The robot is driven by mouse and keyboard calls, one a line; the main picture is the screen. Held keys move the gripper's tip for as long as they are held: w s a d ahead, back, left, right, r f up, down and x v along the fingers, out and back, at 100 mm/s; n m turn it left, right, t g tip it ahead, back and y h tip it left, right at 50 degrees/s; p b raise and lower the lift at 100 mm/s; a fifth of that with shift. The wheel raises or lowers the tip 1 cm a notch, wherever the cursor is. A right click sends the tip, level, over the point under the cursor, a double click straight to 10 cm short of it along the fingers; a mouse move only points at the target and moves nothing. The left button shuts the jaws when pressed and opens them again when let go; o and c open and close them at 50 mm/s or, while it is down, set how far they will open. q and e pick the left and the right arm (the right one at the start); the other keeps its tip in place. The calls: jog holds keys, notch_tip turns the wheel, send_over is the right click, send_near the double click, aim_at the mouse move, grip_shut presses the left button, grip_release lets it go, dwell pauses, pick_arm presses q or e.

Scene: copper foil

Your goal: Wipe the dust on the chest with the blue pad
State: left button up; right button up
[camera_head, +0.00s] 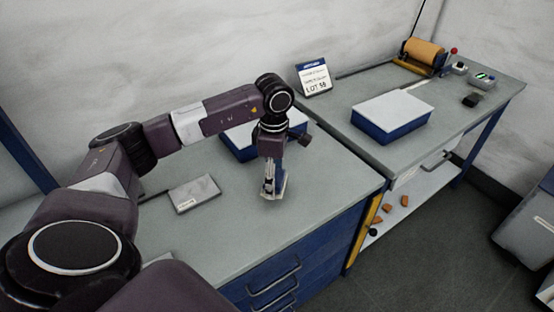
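The chest (235,228) has a grey top and blue drawers with dark handles at its front right. My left gripper (272,188) points down over the right part of the chest top. Its fingers appear closed on a small, thin block with a pale edge and a bluish side, which looks like the blue pad (283,187). The pad is mostly hidden by the fingers. It is low over the top, and I cannot tell whether it touches. I cannot make out any dust on the grey top. My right gripper is not in view.
A flat grey plate (195,194) lies left of the gripper. A blue box with a pale lid (238,140) stands behind my arm. A second table (370,92) holds another lidded box (393,116), a foil roll (424,52) and a LOT sign (314,77).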

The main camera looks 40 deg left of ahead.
pick_arm(q)
jog(key=shift+s+r, duration=0.15)
jog(key=shift+r, duration=0.6)
jog(key=shift+r+p, duration=0.7)
jog(key=shift+r, duration=0.05)
jog(key=shift+w+r+p, duration=0.2)
jog(key=shift+r+p, duration=0.25)
jog(key=shift+r, duration=0.2)
jog(key=shift+s+r, duration=0.1)
jog(key=shift+r, duration=0.35)
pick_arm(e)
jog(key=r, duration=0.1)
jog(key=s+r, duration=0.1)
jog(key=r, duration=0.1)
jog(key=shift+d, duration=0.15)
